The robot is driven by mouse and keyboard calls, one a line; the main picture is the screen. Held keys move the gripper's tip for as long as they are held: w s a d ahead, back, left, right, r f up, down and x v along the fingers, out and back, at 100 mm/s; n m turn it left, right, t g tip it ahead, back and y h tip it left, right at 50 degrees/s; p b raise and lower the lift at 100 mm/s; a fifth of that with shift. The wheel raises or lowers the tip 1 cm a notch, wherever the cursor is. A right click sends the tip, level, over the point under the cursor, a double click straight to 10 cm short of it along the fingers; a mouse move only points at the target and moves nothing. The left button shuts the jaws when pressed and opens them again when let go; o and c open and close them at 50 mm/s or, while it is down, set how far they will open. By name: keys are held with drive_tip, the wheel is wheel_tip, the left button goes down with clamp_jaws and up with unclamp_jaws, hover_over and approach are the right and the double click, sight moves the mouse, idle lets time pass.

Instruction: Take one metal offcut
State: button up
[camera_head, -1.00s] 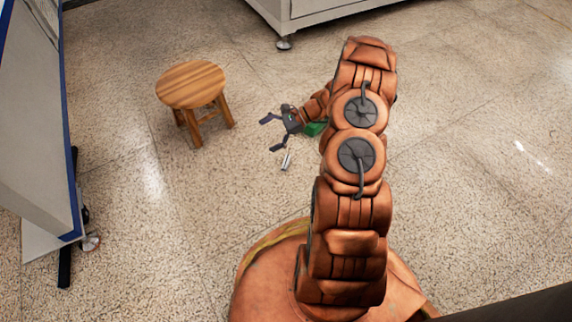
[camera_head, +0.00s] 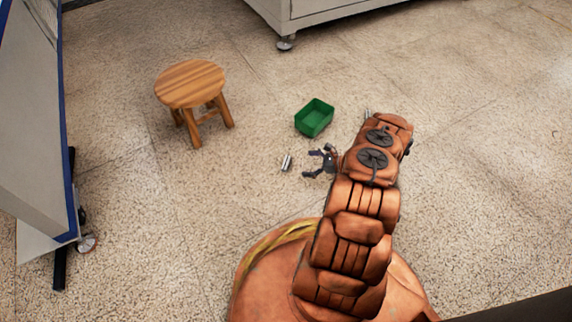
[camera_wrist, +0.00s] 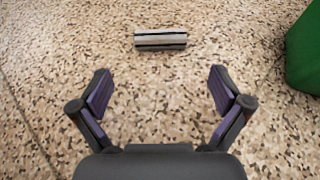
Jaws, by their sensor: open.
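A small silvery metal offcut (camera_head: 287,162) lies on the speckled floor, to the left of my gripper (camera_head: 312,163) in the head view. In the wrist view the offcut (camera_wrist: 160,39) is a short bar with dark stripes along it, lying crosswise beyond the fingertips. My gripper (camera_wrist: 161,80) is open and empty, with its two fingers spread wider than the offcut's length in that view. The offcut lies ahead, centred between the fingers and apart from them. Nothing covers it.
A green open bin (camera_head: 314,118) stands on the floor behind the gripper; its side (camera_wrist: 306,50) shows at the wrist view's right edge. A round wooden stool (camera_head: 191,85) stands at the left. White cabinets stand at the left and back. The floor around the offcut is clear.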

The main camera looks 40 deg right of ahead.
sight(288, 163)
drive_tip(key=shift+b+x, duration=0.85)
drive_tip(key=shift+x, duration=0.65)
drive_tip(key=shift+b+x, duration=1.2)
drive_tip(key=shift+x, duration=0.85)
drive_tip(key=shift+d, duration=0.1)
drive_tip(key=c, duration=1.1)
drive_tip(key=shift+r, duration=0.1)
